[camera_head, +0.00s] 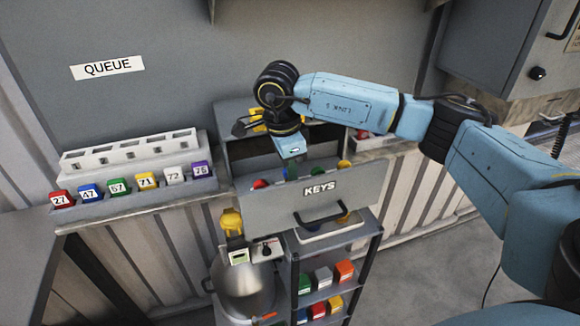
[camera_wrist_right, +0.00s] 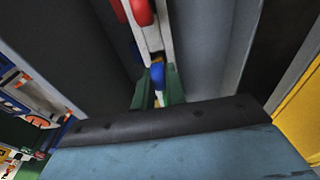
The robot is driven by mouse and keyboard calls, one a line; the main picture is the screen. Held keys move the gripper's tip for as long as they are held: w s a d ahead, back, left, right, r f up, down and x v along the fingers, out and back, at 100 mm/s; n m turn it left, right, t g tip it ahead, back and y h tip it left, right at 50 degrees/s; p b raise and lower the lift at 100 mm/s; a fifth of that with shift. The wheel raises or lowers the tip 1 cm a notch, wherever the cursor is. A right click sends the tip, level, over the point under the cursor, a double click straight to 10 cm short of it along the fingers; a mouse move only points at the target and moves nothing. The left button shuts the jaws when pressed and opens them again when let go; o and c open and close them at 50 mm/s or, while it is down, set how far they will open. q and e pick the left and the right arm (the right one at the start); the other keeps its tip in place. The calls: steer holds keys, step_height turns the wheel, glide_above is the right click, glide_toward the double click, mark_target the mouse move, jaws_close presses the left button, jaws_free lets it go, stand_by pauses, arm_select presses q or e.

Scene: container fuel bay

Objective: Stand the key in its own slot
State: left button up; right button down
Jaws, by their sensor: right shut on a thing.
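My right gripper (camera_head: 291,168) points down into the open drawer marked KEYS (camera_head: 265,208). In the right wrist view its green fingers (camera_wrist_right: 158,92) are closed around a small blue piece, which looks like the blue key (camera_wrist_right: 157,72). The key's lower part is hidden, and I cannot tell whether it touches a slot. A pale slotted strip (camera_wrist_right: 152,38) runs just beyond the key, with red keys (camera_wrist_right: 142,10) on it. In the head view a red key (camera_head: 260,184) and a green one (camera_head: 318,166) show over the drawer front. My left gripper is not in view.
A white slotted rack (camera_head: 130,152) under the QUEUE sign (camera_head: 107,68) has a row of numbered coloured blocks (camera_head: 147,181) before it. Below the drawer are shelves of coloured blocks (camera_head: 323,276) and a metal drum (camera_head: 243,290). A grey cabinet (camera_head: 490,45) stands at right.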

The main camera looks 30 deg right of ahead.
steer(key=shift+f, duration=0.45)
steer(key=shift+b, duration=0.3)
steer(key=shift+f+b, duration=0.35)
steer(key=shift+f, duration=0.15)
steer(key=c, duration=1.3)
jaws_free()
steer(key=shift+c, duration=0.2)
steer(key=shift+r, duration=0.1)
step_height(320, 180, up, 13)
steer(key=a, duration=0.1)
steer(key=shift+w+a, duration=0.2)
steer(key=shift+a, duration=0.1)
